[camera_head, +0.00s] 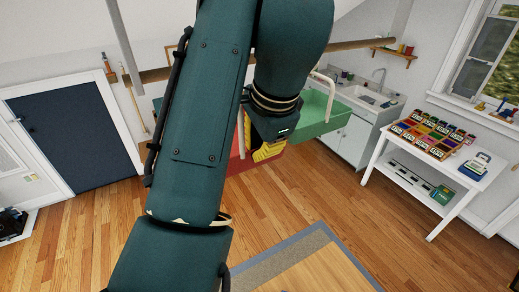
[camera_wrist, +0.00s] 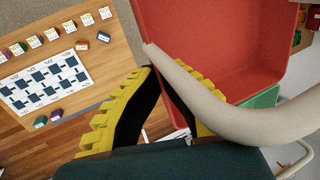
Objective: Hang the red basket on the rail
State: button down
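The red basket (camera_wrist: 225,35) fills the upper middle of the wrist view, its inside facing the camera. Its cream handle (camera_wrist: 250,118) runs from the basket's left corner to the right edge, crossing in front of one finger. In the head view the red basket (camera_head: 238,167) is mostly hidden behind my arm and gripper. My gripper (camera_wrist: 156,72) has yellow ribbed fingers with black pads; a narrow gap shows between them, close beside the handle. I cannot tell whether they pinch it. The wooden rail (camera_head: 355,45) crosses the back, partly behind my arm.
A green basket (camera_head: 325,122) with a cream handle is at the rail, right of my gripper. Behind it is a sink counter (camera_head: 347,140). A white table (camera_head: 437,185) with coloured boxes stands right. A wooden tabletop (camera_wrist: 70,35) with a chart and small blocks shows in the wrist view.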

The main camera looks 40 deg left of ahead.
jog(key=shift+w+a+b, duration=0.25)
jog(key=shift+a+b, duration=0.1)
jog(key=shift+a, duration=0.3)
jog(key=shift+w+a+b, duration=0.25)
jog(key=shift+a+b, duration=0.1)
jog(key=shift+a, duration=0.3)
jog(key=shift+w+a+r+p, duration=0.15)
jog(key=shift+a+p, duration=0.25)
jog(key=shift+p, duration=0.25)
jog(key=shift+w+a+p, duration=0.3)
jog(key=shift+a+p, duration=0.3)
jog(key=shift+a, duration=0.2)
jog(key=shift+f, duration=0.35)
jog(key=shift+f+b, duration=0.9)
jog(key=shift+f, duration=0.2)
jog(key=c, duration=1.2)
grip_release()
jog(key=shift+o, duration=0.2)
